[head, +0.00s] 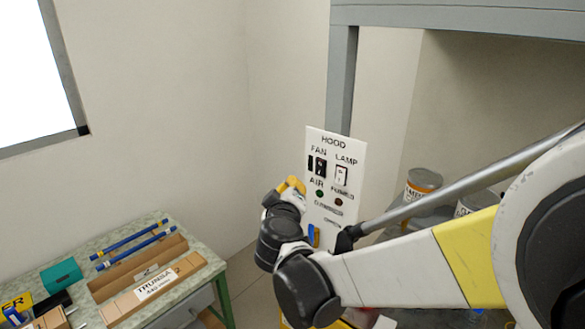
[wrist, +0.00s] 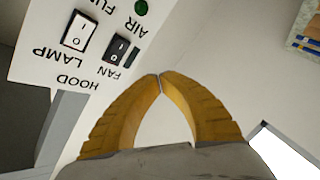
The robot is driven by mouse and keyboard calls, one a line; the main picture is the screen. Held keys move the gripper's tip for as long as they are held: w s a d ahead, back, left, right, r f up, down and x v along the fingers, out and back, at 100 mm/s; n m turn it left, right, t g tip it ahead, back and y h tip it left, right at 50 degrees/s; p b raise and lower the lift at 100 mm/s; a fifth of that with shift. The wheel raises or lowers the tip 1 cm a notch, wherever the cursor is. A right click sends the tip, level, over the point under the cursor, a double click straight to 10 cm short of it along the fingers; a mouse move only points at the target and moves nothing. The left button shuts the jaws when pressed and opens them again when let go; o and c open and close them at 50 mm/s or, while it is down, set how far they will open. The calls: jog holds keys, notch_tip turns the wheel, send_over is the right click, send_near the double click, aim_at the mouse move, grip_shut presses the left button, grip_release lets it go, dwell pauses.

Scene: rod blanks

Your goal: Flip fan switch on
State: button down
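The white HOOD panel (head: 349,209) faces me in the head view and shows upside down in the wrist view (wrist: 28,62). Its fan switch (head: 320,167) is a small black rocker under the word FAN. In the wrist view the fan switch (wrist: 117,49) lies left of and above my fingertips, with a gap between. I cannot tell which way it is tipped. The white lamp switch (head: 341,176) sits right beside it; it also shows in the wrist view (wrist: 79,31). My gripper (wrist: 160,76) has its yellow fingertips together, with nothing between them. In the head view my gripper (head: 291,184) is just left of the panel.
A green indicator (head: 319,194) and a red one (head: 338,201) sit below the switches. A grey frame post (head: 341,85) rises behind the panel. Cans (head: 422,183) stand to the right. A bench (head: 186,293) with blue rods and a cardboard box is at lower left.

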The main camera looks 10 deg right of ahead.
jog(key=shift+w+d+f+b, duration=0.15)
jog(key=shift+w+d, duration=0.6)
jog(key=shift+d, duration=0.25)
jog(key=shift+w+d+f+b, duration=0.15)
jog(key=shift+w+d, duration=0.6)
jog(key=shift+d, duration=0.3)
jog(key=shift+w+d+f+b, duration=0.15)
jog(key=shift+w+d, duration=0.6)
jog(key=shift+d, duration=0.25)
jog(key=shift+w+d, duration=0.25)
jog(key=shift+d, duration=0.1)
jog(key=shift+w+d+f+b, duration=0.1)
jog(key=shift+w+d+b, duration=0.05)
jog(key=shift+d+b, duration=0.15)
jog(key=shift+a, duration=0.1)
jog(key=shift+s+a, duration=0.45)
jog(key=shift+a, duration=0.15)
jog(key=shift+s+a+r, duration=0.25)
jog(key=shift+s+a, duration=0.5)
jog(key=shift+a, duration=0.25)
jog(key=shift+s+a+r, duration=0.2)
jog(key=shift+s+a, duration=0.55)
jog(key=shift+a, duration=0.25)
